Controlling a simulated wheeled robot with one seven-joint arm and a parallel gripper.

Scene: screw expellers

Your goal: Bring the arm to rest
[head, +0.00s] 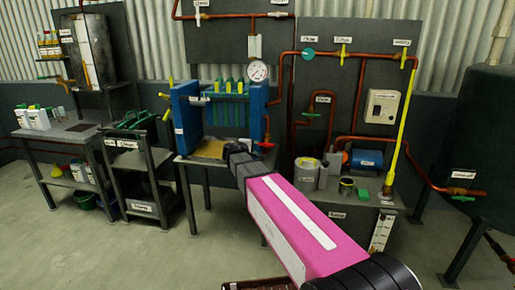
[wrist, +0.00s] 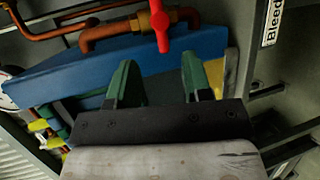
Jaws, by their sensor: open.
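My arm, with a pink link, reaches from the lower right of the head view toward the blue press. My gripper (wrist: 160,82) shows in the wrist view with two green fingers apart and nothing between them. It faces the blue press body (wrist: 210,62) and a red valve handle (wrist: 160,25) on a copper pipe. In the head view the fingers are hidden behind the arm's dark wrist, in front of the blue press (head: 188,118). I cannot tell whether the fingers touch anything.
A pressure gauge (head: 257,71) and copper pipes stand above the press. A dark cart (head: 140,160) is left of it. A dark tank (head: 485,140) stands far right. Floor at the left front is clear.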

